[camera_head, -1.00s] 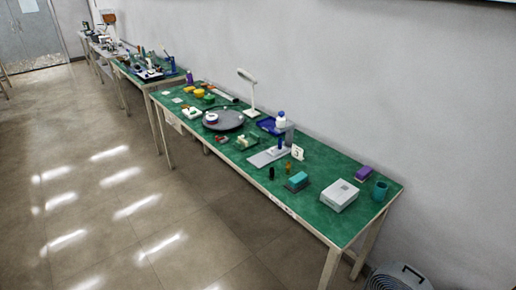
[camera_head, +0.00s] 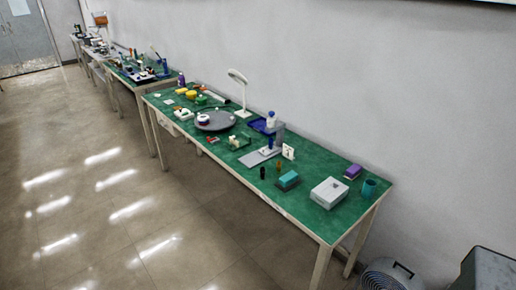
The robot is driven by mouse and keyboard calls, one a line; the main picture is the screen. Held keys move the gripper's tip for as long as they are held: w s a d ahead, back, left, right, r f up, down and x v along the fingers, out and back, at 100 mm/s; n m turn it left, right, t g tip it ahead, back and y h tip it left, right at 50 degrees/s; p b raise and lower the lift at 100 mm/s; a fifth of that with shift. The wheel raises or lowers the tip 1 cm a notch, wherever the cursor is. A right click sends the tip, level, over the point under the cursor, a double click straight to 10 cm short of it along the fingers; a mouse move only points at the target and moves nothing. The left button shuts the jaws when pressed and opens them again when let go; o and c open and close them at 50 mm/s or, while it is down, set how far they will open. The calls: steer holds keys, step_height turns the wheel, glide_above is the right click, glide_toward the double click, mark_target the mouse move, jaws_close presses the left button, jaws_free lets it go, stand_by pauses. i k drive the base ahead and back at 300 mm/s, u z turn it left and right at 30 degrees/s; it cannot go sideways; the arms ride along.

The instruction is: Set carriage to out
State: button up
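My gripper is not in view. No part in the camera view can be surely told as the carriage. The nearer green-topped table (camera_head: 330,162) bears a grey flat base (camera_head: 256,158) with a small blue upright part (camera_head: 270,144) on it. A taller grey block with a blue tray (camera_head: 260,125) and a blue-and-white bottle-like thing (camera_head: 271,119) stands just behind. A white number card (camera_head: 288,152) stands to the right of the base. These things are small, so the carriage's position cannot be read.
A round grey disc (camera_head: 216,121), a white lamp (camera_head: 238,78), a light grey box (camera_head: 329,193), a teal-topped block (camera_head: 288,178) and a teal cup (camera_head: 369,187) stand on the table. A fan (camera_head: 390,275) and dark bin (camera_head: 488,272) are at lower right. The floor left (camera_head: 90,200) is clear.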

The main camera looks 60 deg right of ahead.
mark_target(266, 152)
steer(key=z, duration=0.05)
steer(key=i, duration=1)
steer(key=u, duration=0.05)
